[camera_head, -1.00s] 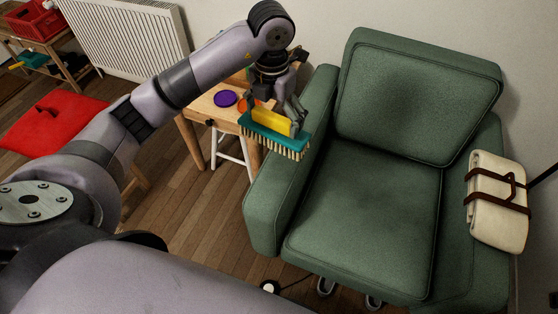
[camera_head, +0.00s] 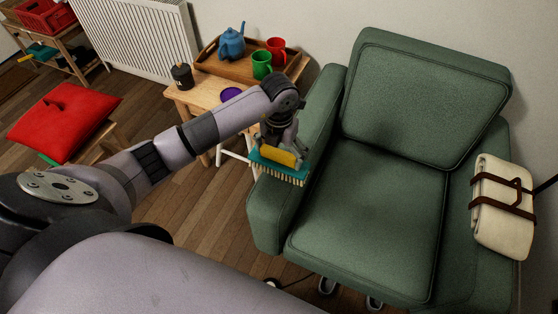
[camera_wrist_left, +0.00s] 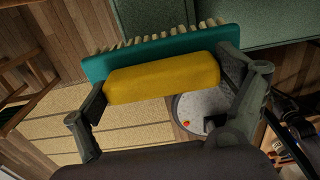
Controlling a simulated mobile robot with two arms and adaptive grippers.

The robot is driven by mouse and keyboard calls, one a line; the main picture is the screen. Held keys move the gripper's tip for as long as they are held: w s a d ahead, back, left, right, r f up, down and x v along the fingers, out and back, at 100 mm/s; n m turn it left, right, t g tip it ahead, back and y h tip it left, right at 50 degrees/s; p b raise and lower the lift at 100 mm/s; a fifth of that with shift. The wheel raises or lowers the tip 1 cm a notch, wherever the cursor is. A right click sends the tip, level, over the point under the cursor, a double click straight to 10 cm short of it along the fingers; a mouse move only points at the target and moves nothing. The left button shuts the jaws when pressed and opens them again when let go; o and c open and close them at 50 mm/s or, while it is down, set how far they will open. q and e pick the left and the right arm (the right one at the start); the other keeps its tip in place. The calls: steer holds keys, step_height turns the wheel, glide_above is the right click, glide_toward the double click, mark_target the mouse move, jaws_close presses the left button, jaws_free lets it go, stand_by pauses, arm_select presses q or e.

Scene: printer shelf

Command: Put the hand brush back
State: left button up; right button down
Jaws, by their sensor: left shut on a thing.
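The hand brush (camera_head: 279,174) has a teal back, pale bristles and a yellow handle. My left gripper (camera_head: 279,150) is shut on the yellow handle and holds the brush beside the left armrest of the green armchair (camera_head: 368,206), bristles pointing down in the head view. In the left wrist view the brush (camera_wrist_left: 160,75) lies between the two fingers of the left gripper (camera_wrist_left: 165,95), with its bristles towards the top of the picture. My right gripper does not show.
A wooden side table (camera_head: 190,100) behind the arm carries a tray (camera_head: 207,60) with a blue teapot (camera_head: 231,42), a green mug (camera_head: 262,65) and a red mug (camera_head: 276,50). A red cushion (camera_head: 62,122) lies on a stool at left. A shelf (camera_head: 62,45) stands at the far left.

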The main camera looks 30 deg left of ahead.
mark_target(279, 162)
arm_select(q)
steer(key=shift+f, duration=2)
steer(key=shift+f, duration=0.2)
steer(key=o, duration=0.8)
steer(key=shift+o, duration=0.2)
steer(key=shift+r, duration=0.15)
